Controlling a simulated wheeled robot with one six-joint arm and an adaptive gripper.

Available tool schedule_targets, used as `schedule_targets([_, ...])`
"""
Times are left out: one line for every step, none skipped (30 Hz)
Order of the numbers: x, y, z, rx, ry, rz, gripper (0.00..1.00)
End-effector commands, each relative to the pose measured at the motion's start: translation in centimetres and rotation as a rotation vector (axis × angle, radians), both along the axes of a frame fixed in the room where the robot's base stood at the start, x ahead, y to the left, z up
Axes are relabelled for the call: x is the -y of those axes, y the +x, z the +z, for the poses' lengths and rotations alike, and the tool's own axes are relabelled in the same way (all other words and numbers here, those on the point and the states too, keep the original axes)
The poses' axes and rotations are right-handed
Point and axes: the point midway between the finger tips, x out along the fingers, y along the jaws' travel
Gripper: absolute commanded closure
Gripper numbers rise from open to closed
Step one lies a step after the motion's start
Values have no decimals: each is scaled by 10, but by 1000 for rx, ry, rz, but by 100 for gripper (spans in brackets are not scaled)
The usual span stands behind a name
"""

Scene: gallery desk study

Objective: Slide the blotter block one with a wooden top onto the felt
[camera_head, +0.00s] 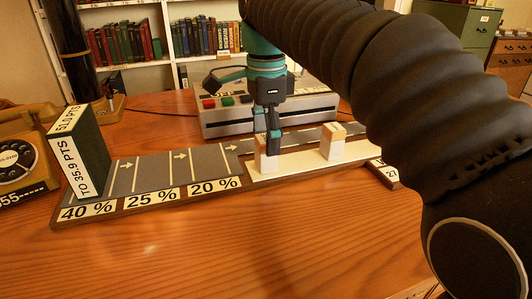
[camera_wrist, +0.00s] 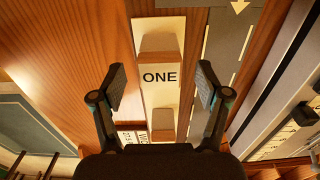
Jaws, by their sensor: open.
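In the wrist view, the open fingers (camera_wrist: 162,77) lie either side of a white face lettered ONE (camera_wrist: 159,77), with wooden pieces at both ends. Contact cannot be told. Grey felt-like lanes with arrows (camera_head: 153,172) fill the board's left part, labelled 40 %, 25 % and 20 %.
A tall dark green box (camera_head: 90,160) stands on the board's left end. A grey device with coloured buttons (camera_head: 225,115) sits behind the board. An old telephone (camera_head: 20,165) is at far left. The wooden desk in front (camera_head: 230,240) is clear.

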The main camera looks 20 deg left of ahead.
Motion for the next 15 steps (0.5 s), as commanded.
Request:
schedule_targets([0, -1, -10, -2, -2, 1, 25])
schedule_targets([0, -1, -15, -2, -1, 1, 25])
schedule_targets([0, -1, -20, -2, -1, 1, 25])
schedule_targets([0, -1, -23, -2, -1, 1, 25])
schedule_targets([0, -1, -26, -1, -1, 1, 25])
schedule_targets([0, -1, -30, -1, -1, 2, 25])
schedule_targets([0, -1, -32, -1, -1, 2, 25])
schedule_targets([0, -1, -34, -1, -1, 2, 25])
schedule_targets([0, -1, -37, 0, 0, 2, 25])
schedule_targets([0, -1, -38, 0, 0, 2, 25])
schedule_targets([0, -1, -39, 0, 0, 2, 25])
schedule_targets([0, -1, -40, 0, 0, 2, 25])
schedule_targets([0, -1, -41, 0, 0, 2, 25])
schedule_targets([0, -1, -41, 0, 0, 2, 25])
schedule_targets([0, -1, -41, 0, 0, 2, 25])
